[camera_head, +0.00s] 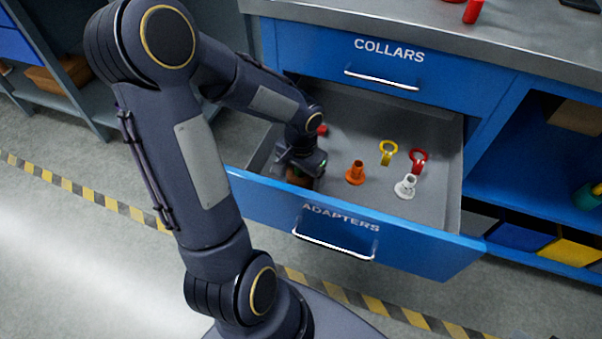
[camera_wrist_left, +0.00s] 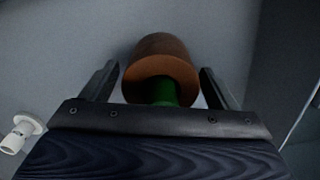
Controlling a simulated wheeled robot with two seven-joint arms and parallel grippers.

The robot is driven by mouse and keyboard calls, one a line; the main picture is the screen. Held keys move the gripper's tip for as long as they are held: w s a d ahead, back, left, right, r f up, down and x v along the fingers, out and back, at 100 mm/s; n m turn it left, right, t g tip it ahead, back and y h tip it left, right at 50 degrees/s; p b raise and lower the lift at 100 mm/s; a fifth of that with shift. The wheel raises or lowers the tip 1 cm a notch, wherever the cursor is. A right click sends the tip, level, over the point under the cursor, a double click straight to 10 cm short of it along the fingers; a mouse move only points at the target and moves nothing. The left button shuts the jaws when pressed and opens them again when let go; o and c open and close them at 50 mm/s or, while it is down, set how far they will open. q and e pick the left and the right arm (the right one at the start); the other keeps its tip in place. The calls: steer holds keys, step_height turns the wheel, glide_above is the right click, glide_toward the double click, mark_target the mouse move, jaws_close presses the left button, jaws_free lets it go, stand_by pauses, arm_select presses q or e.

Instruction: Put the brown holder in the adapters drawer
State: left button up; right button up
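The adapters drawer (camera_head: 345,228) is pulled open, its blue front labelled ADAPTERS. My left gripper (camera_head: 300,172) reaches down inside its left part. The brown holder (camera_head: 297,181) is mostly hidden behind the gripper in the head view. In the left wrist view the brown holder (camera_wrist_left: 160,62) is a round brown body with a green part at its near end. It lies between the two fingers of my left gripper (camera_wrist_left: 160,80). The fingers stand apart, with narrow gaps beside the holder. Whether it rests on the drawer floor is hard to tell. My right gripper is out of view.
The collars drawer (camera_head: 385,70) above is shut.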

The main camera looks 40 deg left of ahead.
arm_select(q)
steer(key=shift+r, duration=0.25)
step_height(320, 180, up, 11)
steer(key=p, duration=0.4)
steer(key=shift+f, duration=0.2)
steer(key=shift+r+p, duration=0.4)
steer(key=shift+r, duration=0.3)
steer(key=s+d+r+t+h, duration=0.2)
steer(key=s+d+r, duration=0.1)
steer(key=s, duration=0.3)
steer(key=s+d+r+n+t+h, duration=0.1)
steer(key=s+d+r+t, duration=0.2)
steer(key=s+d, duration=0.3)
steer(key=shift+s+d+r+t+h, duration=0.15)
steer(key=shift+r+t+h, duration=0.15)
steer(key=shift+r+h, duration=0.15)
